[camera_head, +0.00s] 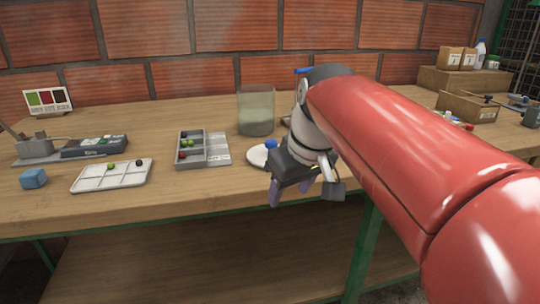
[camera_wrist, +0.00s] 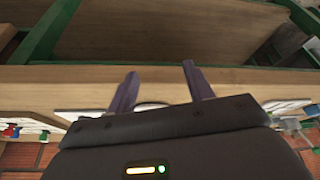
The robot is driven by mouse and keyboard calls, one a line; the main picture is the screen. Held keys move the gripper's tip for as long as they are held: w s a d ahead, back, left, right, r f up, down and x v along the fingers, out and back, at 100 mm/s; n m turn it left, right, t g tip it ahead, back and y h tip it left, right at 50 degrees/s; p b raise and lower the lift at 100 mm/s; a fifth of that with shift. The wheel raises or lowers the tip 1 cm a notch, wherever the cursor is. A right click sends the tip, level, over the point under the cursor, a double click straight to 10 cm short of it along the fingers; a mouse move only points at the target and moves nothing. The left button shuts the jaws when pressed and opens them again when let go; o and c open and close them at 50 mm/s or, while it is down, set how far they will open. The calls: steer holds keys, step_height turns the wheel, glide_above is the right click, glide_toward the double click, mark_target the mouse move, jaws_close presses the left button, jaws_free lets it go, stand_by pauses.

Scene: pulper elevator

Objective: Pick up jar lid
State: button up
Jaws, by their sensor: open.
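A round white lid (camera_head: 257,156) with a blue knob (camera_head: 270,144) lies on the wooden table, just in front of the glass jar (camera_head: 256,112). My gripper and wrist hide its right part. My gripper (camera_head: 289,193) is open and empty, at the table's front edge, right of and nearer than the lid. It does not touch the lid as far as I can see. In the wrist view the two purple fingers (camera_wrist: 160,83) stand apart with nothing between them. A thin white and dark curved edge shows behind them, mostly hidden by the gripper body.
Left of the jar are a grey sorting tray (camera_head: 190,158), a white compartment tray (camera_head: 90,178), a blue block (camera_head: 33,178) and a dark device (camera_head: 95,146). Cardboard boxes (camera_head: 466,106) stand at the right. A brick wall (camera_head: 240,32) closes the back.

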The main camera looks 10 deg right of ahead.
mark_target(271, 141)
steer(key=w+d+r+n+g+y+p, duration=0.1)
steer(key=w+r+n, duration=0.2)
steer(key=w+r, duration=0.3)
steer(key=w+d+r+n+y+p, duration=0.1)
steer(key=w+d+r+n, duration=0.1)
steer(key=w+r, duration=0.35)
steer(key=x, duration=0.5)
steer(key=w+b+x, duration=0.1)
steer(key=x, duration=0.3)
steer(key=shift+w+f, duration=0.15)
steer(key=shift+w, duration=0.1)
steer(key=c, duration=1.1)
steer(key=shift+o, duration=0.2)
